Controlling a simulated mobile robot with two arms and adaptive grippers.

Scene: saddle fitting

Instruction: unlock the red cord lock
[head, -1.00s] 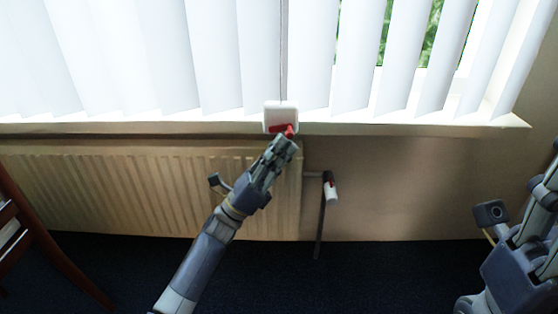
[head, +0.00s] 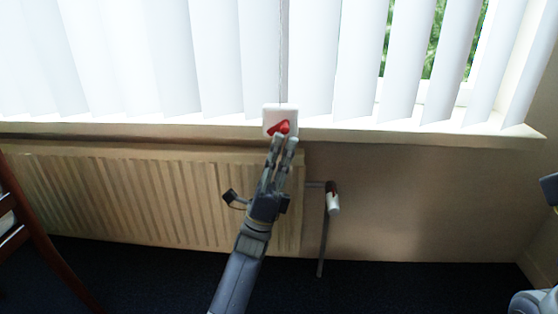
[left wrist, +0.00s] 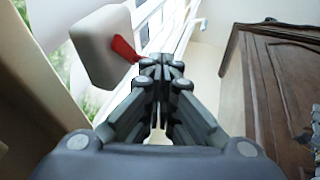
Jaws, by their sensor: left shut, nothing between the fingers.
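The red cord lock (head: 279,128) is a small red lever on the front of a white box at the window sill, below the blind's cord. In the head view it slants up to the right. In the left wrist view the red lever (left wrist: 124,48) sticks out from the white box towards my fingertips. My left gripper (head: 285,141) is shut and empty, just below the lever; its fingertips (left wrist: 162,70) are close to the lever's end. I cannot tell whether they touch it. Only bits of my right arm show at the right edge; its fingers are out of view.
White vertical blinds (head: 220,60) hang above the sill (head: 440,130). A dark wooden chair (head: 45,250) stands at the left. The wall right of the valve is clear.

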